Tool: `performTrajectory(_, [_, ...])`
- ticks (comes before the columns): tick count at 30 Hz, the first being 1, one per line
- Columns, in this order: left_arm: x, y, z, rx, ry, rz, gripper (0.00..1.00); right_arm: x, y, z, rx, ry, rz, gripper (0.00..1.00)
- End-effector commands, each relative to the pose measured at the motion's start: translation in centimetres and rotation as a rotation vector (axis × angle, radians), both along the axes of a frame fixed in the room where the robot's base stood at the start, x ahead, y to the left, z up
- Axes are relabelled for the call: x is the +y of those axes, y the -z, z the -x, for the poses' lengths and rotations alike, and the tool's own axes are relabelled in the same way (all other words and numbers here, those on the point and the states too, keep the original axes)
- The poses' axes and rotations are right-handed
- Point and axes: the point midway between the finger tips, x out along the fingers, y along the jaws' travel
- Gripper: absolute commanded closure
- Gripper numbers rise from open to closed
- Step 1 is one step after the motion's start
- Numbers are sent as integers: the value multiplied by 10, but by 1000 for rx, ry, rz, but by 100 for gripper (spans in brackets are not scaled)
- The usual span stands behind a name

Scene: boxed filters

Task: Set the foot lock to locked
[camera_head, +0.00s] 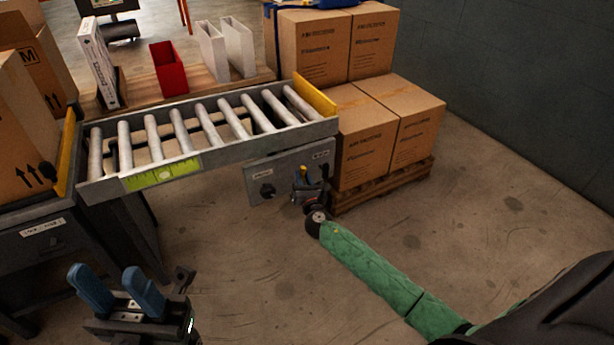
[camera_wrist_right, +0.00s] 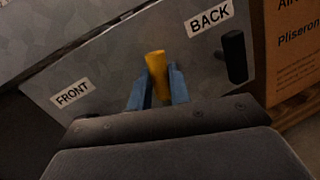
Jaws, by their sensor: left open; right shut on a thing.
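A grey metal panel (camera_head: 287,162) hangs under the right end of the roller conveyor. It shows close up in the right wrist view (camera_wrist_right: 110,62), with a FRONT label at left and a BACK label at right. My right gripper (camera_head: 303,178) is shut on a yellow lever (camera_wrist_right: 156,62), its blue fingers on either side of it. A black handle (camera_wrist_right: 235,57) is on the panel below the BACK label. A black knob (camera_head: 267,190) is at the panel's left. I see no locked marking. My left gripper (camera_head: 118,288) is open and empty, low at the left.
The roller conveyor (camera_head: 172,179) stands above the panel. Cardboard boxes (camera_head: 367,145) on a pallet stand close to the panel's right. A red bin (camera_head: 168,68) and white holders are behind the conveyor. The floor at front and right is clear.

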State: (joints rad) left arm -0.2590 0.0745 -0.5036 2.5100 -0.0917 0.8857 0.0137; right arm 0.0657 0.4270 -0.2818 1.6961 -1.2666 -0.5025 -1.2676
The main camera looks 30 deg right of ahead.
Motion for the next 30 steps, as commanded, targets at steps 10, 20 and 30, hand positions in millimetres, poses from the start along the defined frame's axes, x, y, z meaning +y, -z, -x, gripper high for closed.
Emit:
performTrajectory(10, [1,-5,1,-4,4,8,59,13,-2,0,-7,0,189,100])
performTrajectory(20, [2,-6,1,-3,5,9,59,17,-1,1,-8,-1,243,100])
performTrajectory(30, [2,-6,0,-3,4,9,59,17,0,1,-8,-1,243,77])
